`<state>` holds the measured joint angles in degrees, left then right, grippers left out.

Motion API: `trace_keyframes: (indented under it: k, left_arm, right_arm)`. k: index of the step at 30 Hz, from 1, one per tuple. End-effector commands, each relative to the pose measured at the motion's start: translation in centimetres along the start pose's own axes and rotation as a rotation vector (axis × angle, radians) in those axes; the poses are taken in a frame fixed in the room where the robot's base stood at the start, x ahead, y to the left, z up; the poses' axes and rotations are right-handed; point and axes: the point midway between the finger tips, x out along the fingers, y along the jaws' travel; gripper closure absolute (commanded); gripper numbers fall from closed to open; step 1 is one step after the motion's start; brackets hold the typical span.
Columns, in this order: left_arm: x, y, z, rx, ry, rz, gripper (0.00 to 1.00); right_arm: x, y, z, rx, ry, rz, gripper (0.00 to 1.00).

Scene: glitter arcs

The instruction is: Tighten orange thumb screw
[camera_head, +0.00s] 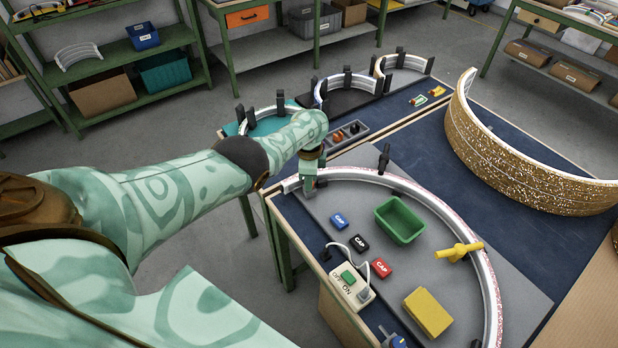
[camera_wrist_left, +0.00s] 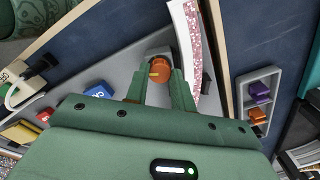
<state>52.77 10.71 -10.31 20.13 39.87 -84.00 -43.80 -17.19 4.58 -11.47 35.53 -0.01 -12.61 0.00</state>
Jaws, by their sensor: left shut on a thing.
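The orange thumb screw (camera_wrist_left: 160,73) shows in the left wrist view, beside the end of the white arc with pink glitter (camera_wrist_left: 194,50). My left gripper (camera_wrist_left: 160,78) is shut on it, one green finger on each side. In the head view my left gripper (camera_head: 310,178) points down at the left end of the arc (camera_head: 455,215), and it hides the screw there. My right gripper is in neither view.
A small parts tray (camera_head: 350,133) lies behind. A gold glitter arc (camera_head: 520,165) stands at right.

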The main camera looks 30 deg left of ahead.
Motion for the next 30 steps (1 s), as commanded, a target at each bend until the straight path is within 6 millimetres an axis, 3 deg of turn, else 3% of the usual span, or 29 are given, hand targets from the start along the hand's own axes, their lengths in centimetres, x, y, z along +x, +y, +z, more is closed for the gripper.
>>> trace_keyframes:
  k: [30]
  left_arm:
    - [-0.61,-0.53,-0.23,0.918,0.0,-0.016,0.98]
  right_arm:
    - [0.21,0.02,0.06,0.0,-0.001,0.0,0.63]
